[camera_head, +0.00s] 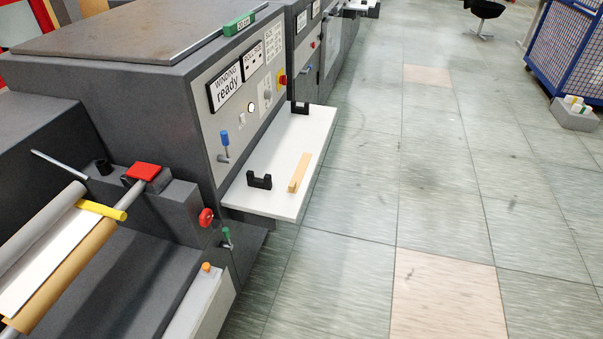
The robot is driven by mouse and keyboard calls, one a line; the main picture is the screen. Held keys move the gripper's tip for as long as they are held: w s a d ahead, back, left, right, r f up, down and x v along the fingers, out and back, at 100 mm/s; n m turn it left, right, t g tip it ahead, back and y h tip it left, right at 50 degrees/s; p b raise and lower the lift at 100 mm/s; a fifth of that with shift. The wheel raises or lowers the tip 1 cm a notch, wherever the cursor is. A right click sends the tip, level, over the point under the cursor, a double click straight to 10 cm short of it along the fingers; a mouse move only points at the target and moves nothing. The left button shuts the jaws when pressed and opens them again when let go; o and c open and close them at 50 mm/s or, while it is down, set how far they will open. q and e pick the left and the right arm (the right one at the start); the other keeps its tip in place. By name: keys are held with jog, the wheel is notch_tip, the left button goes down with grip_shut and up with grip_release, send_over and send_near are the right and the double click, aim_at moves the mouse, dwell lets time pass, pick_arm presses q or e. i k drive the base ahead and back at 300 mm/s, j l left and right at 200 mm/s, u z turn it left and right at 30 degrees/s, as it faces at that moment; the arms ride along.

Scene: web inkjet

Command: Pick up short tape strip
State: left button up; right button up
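A short tan strip (300,173) lies on the white shelf (270,190) that juts from the front of the grey machine. It looks like the tape strip, with a small raised end at its near side. It lies slantwise near the shelf's outer edge, apart from two black U-shaped holders, one near (259,181) and one far (300,108). Neither of my grippers is in view.
The grey machine (160,60) fills the left, with a red knob (206,217), a blue-topped lever (224,140) and rollers with a yellow bar (102,210). Open tiled floor lies right of the shelf. A blue cage (567,50) and a grey bin (574,117) stand far right.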

aim_at(293, 187)
jog(key=i+l+u, duration=0.45)
jog(key=l+u, duration=0.25)
